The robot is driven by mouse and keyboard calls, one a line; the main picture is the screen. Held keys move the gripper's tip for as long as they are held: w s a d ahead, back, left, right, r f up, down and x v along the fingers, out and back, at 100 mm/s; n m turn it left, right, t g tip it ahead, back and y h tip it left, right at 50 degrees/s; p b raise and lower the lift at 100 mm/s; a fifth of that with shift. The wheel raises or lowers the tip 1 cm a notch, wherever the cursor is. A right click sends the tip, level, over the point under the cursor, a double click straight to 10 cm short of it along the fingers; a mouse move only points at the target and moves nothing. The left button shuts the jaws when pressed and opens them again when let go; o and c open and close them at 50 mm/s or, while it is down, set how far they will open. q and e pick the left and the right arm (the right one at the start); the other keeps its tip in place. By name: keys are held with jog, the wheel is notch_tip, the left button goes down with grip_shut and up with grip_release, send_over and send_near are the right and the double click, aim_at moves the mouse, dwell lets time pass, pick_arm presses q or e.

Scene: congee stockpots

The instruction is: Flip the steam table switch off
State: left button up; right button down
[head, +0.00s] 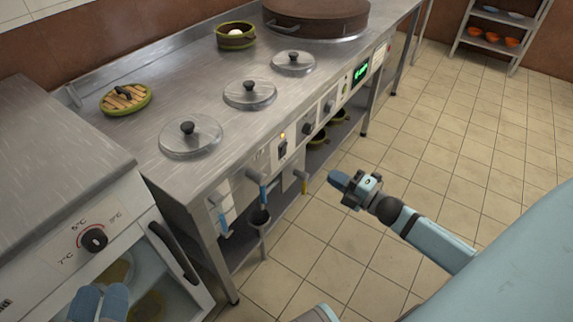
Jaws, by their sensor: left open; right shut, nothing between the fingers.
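The steam table (215,85) is a long steel counter with round lidded wells. On its front panel, a small dark switch (283,149) sits below a lit amber lamp (283,136). The switch is too small to tell its lever position clearly. My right gripper (335,179) is shut and empty, in front of the panel, to the right of and below the switch in the picture, apart from it.
Dark knobs (308,128) and a green display (360,72) sit farther along the panel. Ladles and taps (262,190) hang below it. A fridge unit (94,239) with a dial stands at left. The tiled floor (420,150) at right is clear.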

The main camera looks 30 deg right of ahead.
aim_at(285, 148)
pick_arm(q)
jog(key=shift+w+f+b, duration=0.1)
jog(key=shift+b, duration=0.2)
pick_arm(e)
jog(key=shift+w+d+f+n+y, duration=0.2)
jog(key=shift+w+f+n+y, duration=0.2)
jog(key=shift+n, duration=0.2)
jog(key=b+x, duration=0.4)
jog(key=x, duration=0.8)
jog(key=shift+w+a+f, duration=0.1)
jog(key=shift+w, duration=0.2)
pick_arm(q)
notch_tip(285, 148, down, 6)
jog(key=g, duration=0.2)
jog(key=shift+d+m, duration=0.25)
jog(key=shift+m, duration=0.15)
pick_arm(e)
jog(key=shift+w+a, duration=0.25)
jog(key=shift+w, duration=0.35)
jog(key=shift+r, duration=0.25)
